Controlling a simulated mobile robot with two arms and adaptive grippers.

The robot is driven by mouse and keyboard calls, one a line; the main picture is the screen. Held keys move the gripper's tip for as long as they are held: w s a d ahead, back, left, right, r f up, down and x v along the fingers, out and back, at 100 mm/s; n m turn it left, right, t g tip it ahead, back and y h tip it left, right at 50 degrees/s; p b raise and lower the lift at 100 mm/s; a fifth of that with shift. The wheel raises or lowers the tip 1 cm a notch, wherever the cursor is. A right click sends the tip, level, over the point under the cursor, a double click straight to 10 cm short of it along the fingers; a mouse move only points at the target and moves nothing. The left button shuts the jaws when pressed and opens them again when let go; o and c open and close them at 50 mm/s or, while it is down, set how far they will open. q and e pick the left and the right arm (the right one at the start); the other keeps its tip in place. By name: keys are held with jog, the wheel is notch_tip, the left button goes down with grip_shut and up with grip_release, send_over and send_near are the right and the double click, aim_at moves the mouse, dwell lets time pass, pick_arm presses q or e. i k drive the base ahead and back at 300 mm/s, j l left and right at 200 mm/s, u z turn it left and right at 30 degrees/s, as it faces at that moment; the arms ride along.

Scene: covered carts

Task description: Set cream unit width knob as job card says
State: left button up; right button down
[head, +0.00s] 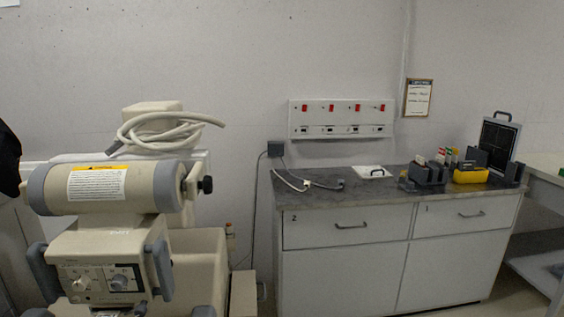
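The cream unit (120,240) stands at the left, with a grey-banded cylindrical head (145,186) above its control panel (98,281). The panel carries a knob on the left (82,284) and another on the right (119,282). Their labels and settings are too small to read, so I cannot tell which is the width knob. A framed card (418,98) with several lines of writing hangs on the wall; its text is not legible, and I cannot tell if it is the job card. Neither gripper can be made out.
A grey-topped cabinet (330,193) with drawers stands right of the cream unit. A wall panel (341,118) with red switches hangs above. A black shape cuts into the left edge.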

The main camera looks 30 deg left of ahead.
aim_at(82, 282)
jog(key=u, duration=1.6)
